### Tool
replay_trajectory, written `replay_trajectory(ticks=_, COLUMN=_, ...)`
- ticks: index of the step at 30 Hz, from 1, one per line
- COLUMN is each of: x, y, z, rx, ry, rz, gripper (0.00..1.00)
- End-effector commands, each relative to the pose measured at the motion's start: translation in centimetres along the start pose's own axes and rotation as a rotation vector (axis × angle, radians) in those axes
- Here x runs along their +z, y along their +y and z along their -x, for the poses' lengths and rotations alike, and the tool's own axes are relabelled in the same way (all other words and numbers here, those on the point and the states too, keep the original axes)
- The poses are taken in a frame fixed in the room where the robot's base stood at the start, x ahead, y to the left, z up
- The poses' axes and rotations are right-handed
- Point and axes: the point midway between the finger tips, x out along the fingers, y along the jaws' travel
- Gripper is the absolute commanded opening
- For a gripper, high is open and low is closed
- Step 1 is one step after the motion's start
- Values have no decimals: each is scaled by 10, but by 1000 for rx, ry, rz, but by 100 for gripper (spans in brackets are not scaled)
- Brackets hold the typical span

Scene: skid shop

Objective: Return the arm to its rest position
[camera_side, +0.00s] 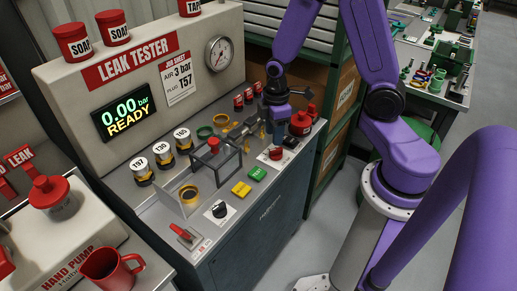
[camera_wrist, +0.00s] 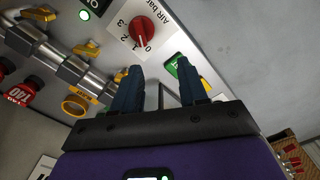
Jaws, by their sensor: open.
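My purple arm reaches over the right end of the leak tester bench (camera_side: 255,215). My gripper (camera_wrist: 162,85) shows in the wrist view with its two dark fingers apart and nothing between them. In the side view my gripper (camera_side: 275,122) hangs over the right end of the bench top, and its fingertips are too small to make out. In the wrist view a red knob (camera_wrist: 142,30) on an air bar dial lies just beyond the fingertips. The green button (camera_wrist: 172,66) is partly hidden by the right finger.
The leak tester panel (camera_side: 120,70) stands behind the bench; its display reads 0.00 bar READY. Shelving (camera_side: 325,120) stands close on the right. Floor (camera_side: 335,210) is open in front.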

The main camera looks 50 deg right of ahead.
Motion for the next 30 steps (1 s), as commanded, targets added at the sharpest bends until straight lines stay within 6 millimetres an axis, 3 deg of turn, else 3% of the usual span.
replay_trajectory(ticks=4, x=-17, y=-36, z=31, rx=7, ry=11, rz=28, gripper=43)
replay_trajectory(ticks=9, x=-23, y=-82, z=62, rx=6, ry=17, rz=49, gripper=43)
replay_trajectory(ticks=18, x=-4, y=-159, z=109, rx=1, ry=28, rz=86, gripper=43)
replay_trajectory(ticks=24, x=18, y=-192, z=129, rx=-5, ry=30, rz=104, gripper=43)
replay_trajectory(ticks=30, x=29, y=-203, z=135, rx=-7, ry=28, rz=107, gripper=43)
